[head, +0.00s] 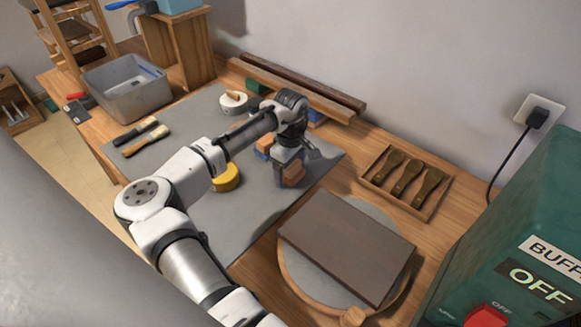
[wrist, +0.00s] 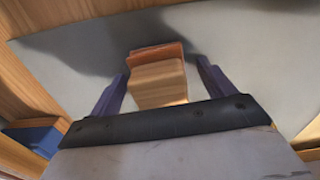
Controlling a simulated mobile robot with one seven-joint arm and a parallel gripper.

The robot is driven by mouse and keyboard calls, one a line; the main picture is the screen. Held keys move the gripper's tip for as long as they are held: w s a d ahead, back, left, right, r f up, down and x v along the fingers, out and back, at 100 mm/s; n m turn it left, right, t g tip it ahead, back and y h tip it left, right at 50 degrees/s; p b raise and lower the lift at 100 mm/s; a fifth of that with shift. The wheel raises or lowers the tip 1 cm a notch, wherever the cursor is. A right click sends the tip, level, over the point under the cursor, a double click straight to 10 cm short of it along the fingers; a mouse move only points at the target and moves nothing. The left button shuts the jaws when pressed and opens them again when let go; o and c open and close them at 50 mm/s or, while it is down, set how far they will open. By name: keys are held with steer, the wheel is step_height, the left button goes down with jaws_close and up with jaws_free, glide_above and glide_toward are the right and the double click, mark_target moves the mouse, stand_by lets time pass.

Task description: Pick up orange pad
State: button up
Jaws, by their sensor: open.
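A small wooden block with an orange pad (wrist: 155,53) along its far side stands on the grey mat, between the fingers of my gripper (wrist: 161,70) in the wrist view. The fingers are apart, one on each side of the block, with gaps visible on both sides. In the head view my gripper (head: 290,168) points down over the block (head: 293,177), and the fingers partly hide it. Whether the fingertips reach down beside the block is hard to tell.
Another orange-brown block (head: 264,145) stands close behind my gripper. A blue block (head: 315,119), a yellow roll (head: 227,177) and a white roll (head: 233,101) are nearby. A dark slab (head: 345,245) lies on a round turntable in front. A grey bin (head: 125,92) stands back left.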

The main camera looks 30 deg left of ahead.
steer(key=shift+f, duration=0.1)
steer(key=shift+c, duration=0.4)
steer(key=c, duration=1)
step_height(320, 180, up, 20)
steer(key=b, duration=0.3)
steer(key=shift+o, duration=1.4)
steer(key=shift+c, duration=0.9)
